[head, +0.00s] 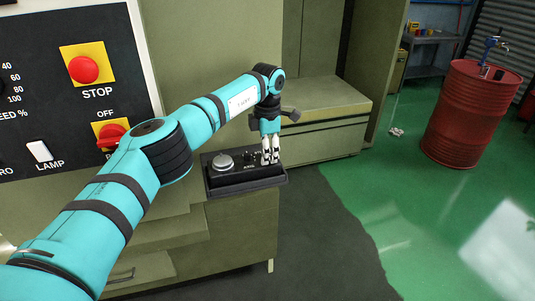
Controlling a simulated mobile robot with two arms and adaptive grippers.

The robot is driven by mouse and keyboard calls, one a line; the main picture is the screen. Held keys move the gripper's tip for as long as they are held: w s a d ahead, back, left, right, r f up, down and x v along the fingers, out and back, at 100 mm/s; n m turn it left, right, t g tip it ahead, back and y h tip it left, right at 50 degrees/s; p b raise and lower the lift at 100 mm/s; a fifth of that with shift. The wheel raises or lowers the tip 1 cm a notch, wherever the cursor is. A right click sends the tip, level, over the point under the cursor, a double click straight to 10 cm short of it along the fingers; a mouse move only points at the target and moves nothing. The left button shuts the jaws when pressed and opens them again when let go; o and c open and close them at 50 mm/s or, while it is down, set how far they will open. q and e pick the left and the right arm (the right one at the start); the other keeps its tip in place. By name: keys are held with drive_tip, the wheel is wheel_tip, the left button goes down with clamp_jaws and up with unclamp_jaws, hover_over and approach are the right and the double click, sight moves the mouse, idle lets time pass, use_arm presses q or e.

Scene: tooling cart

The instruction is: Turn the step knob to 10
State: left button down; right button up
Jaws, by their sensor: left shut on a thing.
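A small black control box (245,177) sits on the front of the cart in the middle of the head view. It has a round silver dial (222,161) on its left and small dark controls beside it. My left gripper (270,157) points down at the right part of the box. Its fingers are shut on what I take to be the step knob, which they mostly hide. The knob's setting and the markings around it are too small to read. My right gripper is not in view.
A dark panel (60,110) at the left has a red stop button (83,69), a red off switch (112,134) and a white lamp switch (39,150). A red drum (468,115) stands at the right. The green floor (400,210) between is mostly clear.

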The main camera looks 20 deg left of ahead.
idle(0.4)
use_arm(q)
drive_tip(key=c, duration=1.2)
unclamp_jaws()
drive_tip(key=shift+o, duration=0.2)
drive_tip(key=shift+r, duration=0.1)
wheel_tip(320, 180, up, 12)
